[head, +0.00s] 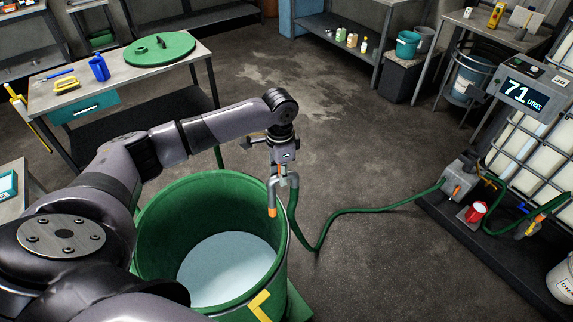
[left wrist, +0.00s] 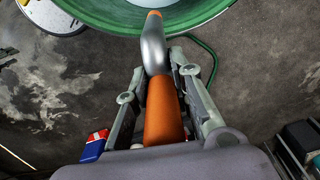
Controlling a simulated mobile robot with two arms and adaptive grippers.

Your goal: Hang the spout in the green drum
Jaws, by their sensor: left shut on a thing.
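The green drum (head: 157,220) stands open at the lower middle of the head view, with pale liquid or a pale bottom inside. My left gripper (head: 283,176) is shut on the spout, above the drum's right rim. The spout is a grey hooked pipe with an orange tip (head: 272,211) that points down just at the inner side of that rim. In the left wrist view the orange handle (left wrist: 165,112) lies between the fingers (left wrist: 158,68), and the tip overlaps the drum's edge (left wrist: 95,20). I cannot tell whether the spout touches the rim. My right gripper is not in view.
A green hose (head: 380,209) runs from the spout over the floor to a pump (head: 458,178) beside a caged tank (head: 540,140). A workbench (head: 190,50) with a green lid (head: 160,48) stands behind. The middle floor is clear.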

